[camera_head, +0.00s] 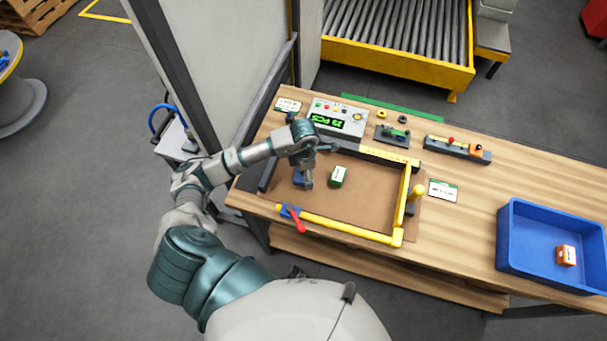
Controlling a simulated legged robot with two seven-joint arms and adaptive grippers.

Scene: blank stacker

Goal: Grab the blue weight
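My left gripper (320,166) hangs over the left part of the board. I cannot tell whether the near finger touches the weight. A green weight (338,176) with a white label stands just right of the gripper. My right gripper is not in view.
A yellow frame (345,228) with a red-handled clamp (296,220) borders the brown board. A scale with a green display (338,120) stands behind it. A blue bin (520,235) holding an orange block (566,256) is at the right. The board's middle is clear.

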